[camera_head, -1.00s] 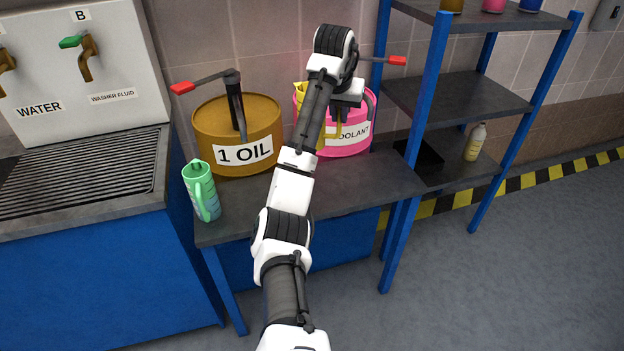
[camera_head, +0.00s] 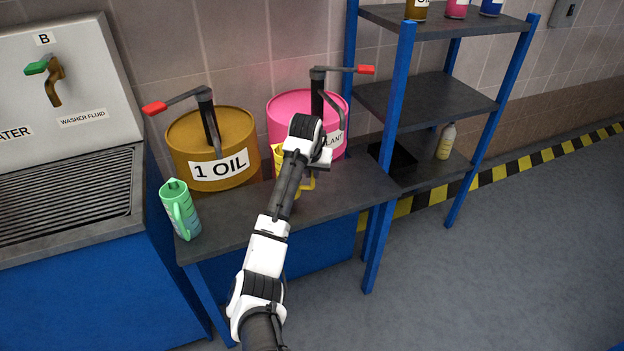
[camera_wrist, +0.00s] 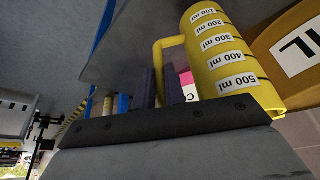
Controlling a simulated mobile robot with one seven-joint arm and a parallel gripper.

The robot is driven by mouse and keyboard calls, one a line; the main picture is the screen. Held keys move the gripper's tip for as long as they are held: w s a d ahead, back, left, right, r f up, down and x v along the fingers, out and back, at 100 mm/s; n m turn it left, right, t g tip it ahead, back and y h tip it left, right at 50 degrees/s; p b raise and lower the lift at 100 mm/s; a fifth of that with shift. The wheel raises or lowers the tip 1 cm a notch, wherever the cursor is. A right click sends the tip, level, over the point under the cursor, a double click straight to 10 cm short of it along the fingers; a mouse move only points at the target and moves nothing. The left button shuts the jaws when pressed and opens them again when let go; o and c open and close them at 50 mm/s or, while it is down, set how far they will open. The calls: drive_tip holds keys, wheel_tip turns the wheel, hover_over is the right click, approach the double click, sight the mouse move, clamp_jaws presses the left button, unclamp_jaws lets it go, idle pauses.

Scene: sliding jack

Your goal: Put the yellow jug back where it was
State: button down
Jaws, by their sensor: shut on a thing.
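The yellow jug (camera_head: 279,158) is in front of the pink drum in the head view, partly hidden behind my arm. In the wrist view the jug (camera_wrist: 222,62) shows its millilitre scale up to 500 ml and its handle. My gripper (camera_wrist: 160,88) is shut on the jug's handle, with its dark fingers at the handle. In the head view my gripper (camera_head: 316,160) is mostly hidden by the wrist. I cannot tell whether the jug's base touches the bench.
A blue-post shelf (camera_head: 425,104) stands at right. The bench's front strip looks clear.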

sight(312, 182)
wheel_tip(312, 182, down, 4)
drive_tip(key=shift+r+p, duration=0.15)
drive_tip(key=shift+p, duration=0.2)
drive_tip(key=c, duration=1.5)
unclamp_jaws()
drive_tip(key=shift+o, duration=0.2)
drive_tip(key=b+v, duration=0.2)
drive_tip(key=v, duration=1)
drive_tip(key=shift+r, duration=0.1)
